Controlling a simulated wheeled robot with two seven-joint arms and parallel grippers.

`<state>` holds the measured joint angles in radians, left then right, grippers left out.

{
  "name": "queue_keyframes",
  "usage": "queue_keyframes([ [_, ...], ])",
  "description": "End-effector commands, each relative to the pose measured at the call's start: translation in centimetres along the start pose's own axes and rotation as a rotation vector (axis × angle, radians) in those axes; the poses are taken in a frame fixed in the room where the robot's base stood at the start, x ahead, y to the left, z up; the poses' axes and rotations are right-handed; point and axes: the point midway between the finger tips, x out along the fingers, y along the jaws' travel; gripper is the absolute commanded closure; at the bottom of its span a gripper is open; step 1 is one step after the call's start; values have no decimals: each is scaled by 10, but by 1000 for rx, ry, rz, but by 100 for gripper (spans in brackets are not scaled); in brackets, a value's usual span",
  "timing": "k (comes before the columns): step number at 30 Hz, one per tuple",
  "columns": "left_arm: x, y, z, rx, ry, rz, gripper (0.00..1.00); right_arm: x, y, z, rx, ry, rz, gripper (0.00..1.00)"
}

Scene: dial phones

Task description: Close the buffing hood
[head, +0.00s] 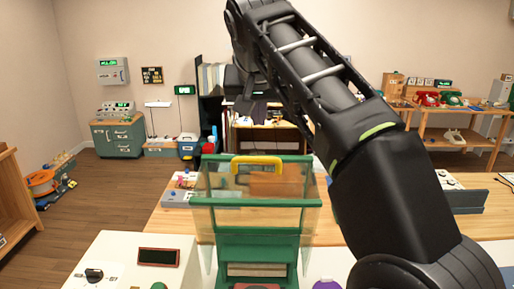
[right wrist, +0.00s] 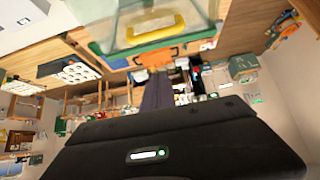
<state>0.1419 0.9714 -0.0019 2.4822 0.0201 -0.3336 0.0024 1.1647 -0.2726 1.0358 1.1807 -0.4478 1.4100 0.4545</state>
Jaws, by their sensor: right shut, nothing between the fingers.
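The buffing hood (head: 212,185) stands in the middle front of the head view. It has clear panels, green edges and a yellow handle (head: 257,160) along its top. It sits above a green body (head: 256,245); the clear part looks raised, but its exact angle is hard to tell. My right gripper (head: 252,105) is small and dark, beyond the hood and above its handle, partly hidden by my arm. In the right wrist view its closed fingers (right wrist: 157,92) are empty, and the hood's handle (right wrist: 152,27) shows apart from them. My left gripper is not in view.
A grey box with buttons (head: 180,190) stands behind left. My right arm fills the space right of the hood.

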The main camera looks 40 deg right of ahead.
Motion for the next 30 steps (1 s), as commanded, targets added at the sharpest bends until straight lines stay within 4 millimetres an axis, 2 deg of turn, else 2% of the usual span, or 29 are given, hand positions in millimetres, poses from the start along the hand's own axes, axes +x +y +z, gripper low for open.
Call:
queue_keyframes([
  [7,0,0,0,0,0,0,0,20,-7,1,-13,-2,-4,100],
  [14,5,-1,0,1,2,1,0,43,-7,2,-11,-2,-3,100],
  [22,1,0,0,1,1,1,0,92,-3,0,-7,-4,5,100],
  [30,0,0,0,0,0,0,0,80,-4,30,-9,3,5,100],
])
